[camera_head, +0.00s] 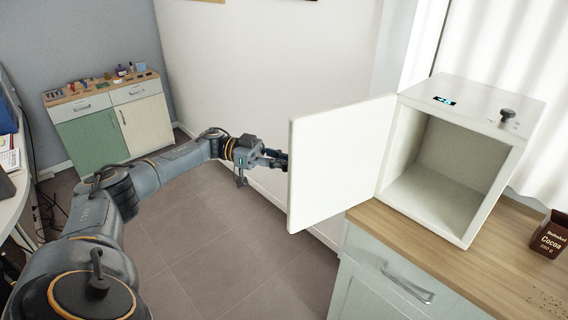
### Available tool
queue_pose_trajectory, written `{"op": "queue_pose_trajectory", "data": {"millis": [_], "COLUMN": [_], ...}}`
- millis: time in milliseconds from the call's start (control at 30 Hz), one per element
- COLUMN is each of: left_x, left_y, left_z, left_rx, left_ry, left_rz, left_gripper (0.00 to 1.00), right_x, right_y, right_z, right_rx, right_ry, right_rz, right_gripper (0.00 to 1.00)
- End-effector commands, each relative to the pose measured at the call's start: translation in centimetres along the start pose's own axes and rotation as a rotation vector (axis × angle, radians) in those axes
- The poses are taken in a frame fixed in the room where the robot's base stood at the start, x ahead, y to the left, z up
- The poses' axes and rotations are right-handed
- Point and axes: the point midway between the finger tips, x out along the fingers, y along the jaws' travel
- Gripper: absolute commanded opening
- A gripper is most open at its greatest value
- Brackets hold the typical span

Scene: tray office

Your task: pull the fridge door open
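The fridge (455,150) is a small white box on a wooden counter at the right. Its white door (338,160) stands wide open, swung out to the left, and the empty inside of the fridge shows. My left gripper (279,159) is at the left, free edge of the door, about halfway up. Its fingertips are small and end close to that edge, so I cannot tell whether they touch it or how far they are apart. No handle shows on the visible face of the door. My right gripper is not in view.
The wooden counter (490,268) bears the fridge and a dark cocoa box (549,235) at the right. A dark knob (507,115) is on the fridge top. A cabinet (110,118) with small items stands at the back left. The floor between is clear.

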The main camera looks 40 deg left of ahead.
Motion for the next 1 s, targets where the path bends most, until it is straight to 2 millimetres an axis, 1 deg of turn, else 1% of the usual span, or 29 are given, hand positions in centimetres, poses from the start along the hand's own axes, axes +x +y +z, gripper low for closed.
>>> {"op": "queue_pose_trajectory", "data": {"millis": [33, 67, 367, 567, 667, 900, 1000], "left_x": [0.2, 0.2, -0.1, -0.4, -1.5, -6.0, -7.5], "left_y": [0.0, 0.0, 0.1, 0.1, 0.0, -0.1, -0.1], "left_z": [-0.2, -0.2, 0.1, 0.2, 0.2, 0.1, 0.1], "left_rx": [0.004, 0.003, -0.002, -0.002, -0.002, 0.0, 0.0], "left_ry": [0.004, 0.003, -0.005, -0.006, -0.007, -0.004, -0.004], "left_rz": [0.003, 0.004, 0.003, 0.003, 0.001, -0.001, 0.0], "left_gripper": [0.25, 0.32, 0.32, 0.32, 0.32, 0.32, 0.32], "right_x": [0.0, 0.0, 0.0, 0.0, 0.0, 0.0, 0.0], "right_y": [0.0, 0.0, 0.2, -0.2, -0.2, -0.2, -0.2], "right_z": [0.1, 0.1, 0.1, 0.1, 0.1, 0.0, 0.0], "right_rx": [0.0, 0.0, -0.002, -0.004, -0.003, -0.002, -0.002], "right_ry": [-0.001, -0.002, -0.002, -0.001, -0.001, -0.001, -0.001], "right_rz": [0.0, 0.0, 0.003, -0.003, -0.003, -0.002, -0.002], "right_gripper": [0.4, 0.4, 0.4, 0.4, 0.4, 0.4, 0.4]}}
